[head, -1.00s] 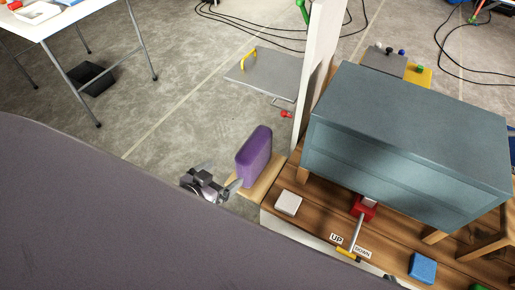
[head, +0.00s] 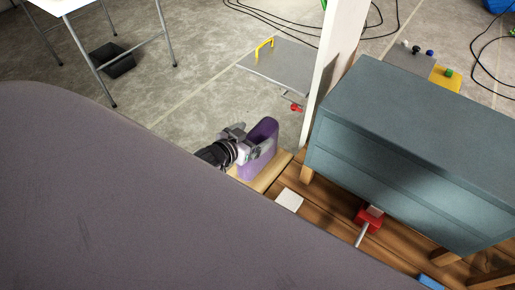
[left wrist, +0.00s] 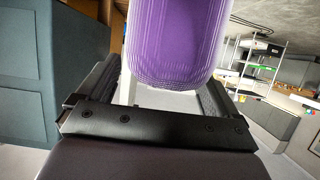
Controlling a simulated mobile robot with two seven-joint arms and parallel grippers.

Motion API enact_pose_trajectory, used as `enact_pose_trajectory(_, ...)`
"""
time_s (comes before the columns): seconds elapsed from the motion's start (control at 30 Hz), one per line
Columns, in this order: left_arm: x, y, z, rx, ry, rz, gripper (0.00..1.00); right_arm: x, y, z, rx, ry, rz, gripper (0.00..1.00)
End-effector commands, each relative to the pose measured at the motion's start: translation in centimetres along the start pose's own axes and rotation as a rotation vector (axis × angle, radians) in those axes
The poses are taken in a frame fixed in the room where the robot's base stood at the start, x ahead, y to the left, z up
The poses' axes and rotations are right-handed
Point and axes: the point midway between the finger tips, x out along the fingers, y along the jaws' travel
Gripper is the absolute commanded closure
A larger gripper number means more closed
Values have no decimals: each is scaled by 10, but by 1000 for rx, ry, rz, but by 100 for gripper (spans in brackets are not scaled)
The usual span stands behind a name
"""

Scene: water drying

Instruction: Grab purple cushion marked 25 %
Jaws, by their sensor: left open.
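The purple cushion (head: 262,139) stands upright on a light wooden board in the head view. My left gripper (head: 262,147) is at the cushion, with a finger in front of its near face. In the left wrist view the cushion (left wrist: 178,40) reaches down from the top between the two open fingers (left wrist: 168,95). I cannot tell whether either finger touches it. No mark reading 25 % is legible. My right gripper is not in view.
A blue-grey cabinet (head: 400,150) stands to the right on a wooden floor, beside a white post (head: 338,50). A white block (head: 289,199) and a red clamp-like item (head: 368,218) lie near it. A large dark grey surface (head: 120,210) fills the lower left.

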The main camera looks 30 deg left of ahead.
Motion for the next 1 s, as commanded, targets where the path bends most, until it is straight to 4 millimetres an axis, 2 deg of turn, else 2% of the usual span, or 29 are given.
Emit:
enact_pose_trajectory(0.27, 3, 0, 0, 0, 0, 0, 6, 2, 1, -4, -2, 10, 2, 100)
enact_pose_trajectory(0.3, 3, 0, 0, 0, 0, 0, 10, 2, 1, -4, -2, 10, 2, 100)
enact_pose_trajectory(0.47, 3, 0, 0, 0, 0, 0, 62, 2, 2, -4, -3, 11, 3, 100)
enact_pose_trajectory(0.5, 3, 0, 0, 0, 0, 0, 75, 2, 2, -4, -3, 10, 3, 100)
enact_pose_trajectory(0.57, 3, 0, 0, 0, 0, 0, 92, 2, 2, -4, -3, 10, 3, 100)
enact_pose_trajectory(0.83, 2, 0, -3, 0, 3, 1, 92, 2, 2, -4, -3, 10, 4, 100)
enact_pose_trajectory(1.0, -2, 0, -15, 0, 4, 1, 92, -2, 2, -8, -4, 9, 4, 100)
